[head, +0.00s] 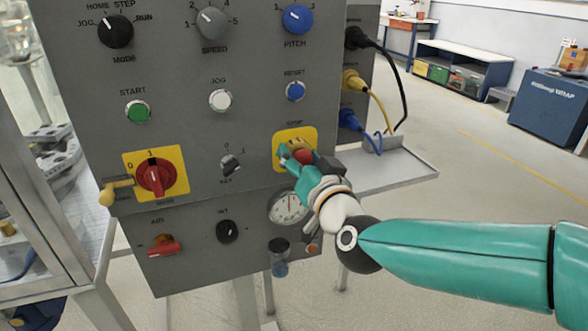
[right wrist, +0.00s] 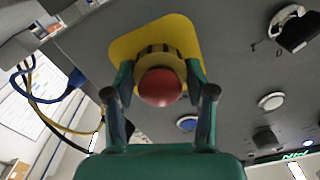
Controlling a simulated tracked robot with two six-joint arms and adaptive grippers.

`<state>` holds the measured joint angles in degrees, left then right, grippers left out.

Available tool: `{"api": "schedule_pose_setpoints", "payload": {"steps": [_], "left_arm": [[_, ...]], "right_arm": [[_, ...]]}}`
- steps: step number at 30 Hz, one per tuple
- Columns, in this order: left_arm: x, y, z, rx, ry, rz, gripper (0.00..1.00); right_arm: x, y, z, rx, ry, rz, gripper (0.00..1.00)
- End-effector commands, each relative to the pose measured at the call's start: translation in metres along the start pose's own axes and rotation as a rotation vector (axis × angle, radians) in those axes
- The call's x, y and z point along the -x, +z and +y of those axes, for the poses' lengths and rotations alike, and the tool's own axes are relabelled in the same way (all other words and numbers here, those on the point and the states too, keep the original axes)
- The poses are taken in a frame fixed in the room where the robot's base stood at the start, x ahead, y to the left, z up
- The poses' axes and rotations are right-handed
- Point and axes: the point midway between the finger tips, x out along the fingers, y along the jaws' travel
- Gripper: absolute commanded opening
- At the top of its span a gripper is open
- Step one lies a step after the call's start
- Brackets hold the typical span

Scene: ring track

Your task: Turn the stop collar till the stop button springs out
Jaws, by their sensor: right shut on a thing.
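The red stop button (right wrist: 160,87) sits in the middle of its ribbed yellowish collar (right wrist: 157,57), on a yellow plate (right wrist: 188,40) on the grey panel. In the head view the yellow plate (head: 311,136) is at the panel's lower right, and the red button (head: 303,157) is partly hidden by my gripper. My right gripper (head: 296,155) reaches it from the right. In the right wrist view my right gripper (right wrist: 160,80) has one finger on each side of the collar, shut on it. Whether the button is pressed in or out I cannot tell. My left gripper is not in view.
The red main switch (head: 156,178) with a brass padlock (head: 108,196) is at the panel's left. A gauge (head: 288,208) sits just below my right gripper. Cables (head: 382,110) and a metal shelf (head: 390,172) are at the panel's right side.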

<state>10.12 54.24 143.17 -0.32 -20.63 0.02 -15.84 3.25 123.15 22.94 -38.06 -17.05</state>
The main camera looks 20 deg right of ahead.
Motion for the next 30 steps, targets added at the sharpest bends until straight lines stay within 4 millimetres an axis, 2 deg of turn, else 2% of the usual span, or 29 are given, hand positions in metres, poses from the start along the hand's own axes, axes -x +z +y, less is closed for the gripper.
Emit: {"api": "schedule_pose_setpoints", "payload": {"steps": [3,10,27,28,30], "left_arm": [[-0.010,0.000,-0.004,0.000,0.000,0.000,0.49],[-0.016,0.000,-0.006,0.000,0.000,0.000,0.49],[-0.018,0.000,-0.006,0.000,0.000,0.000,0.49],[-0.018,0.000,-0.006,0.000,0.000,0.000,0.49],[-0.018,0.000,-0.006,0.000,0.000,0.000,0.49]], "right_arm": [[0.000,0.005,0.001,-0.080,0.000,-0.006,0.20],[0.000,0.004,0.001,-0.182,0.001,-0.008,0.20],[0.000,0.004,0.001,-0.219,0.003,-0.009,0.20],[0.000,0.004,0.001,-0.219,0.003,-0.009,0.58],[0.000,0.003,0.001,-0.218,0.003,-0.008,0.70]]}}
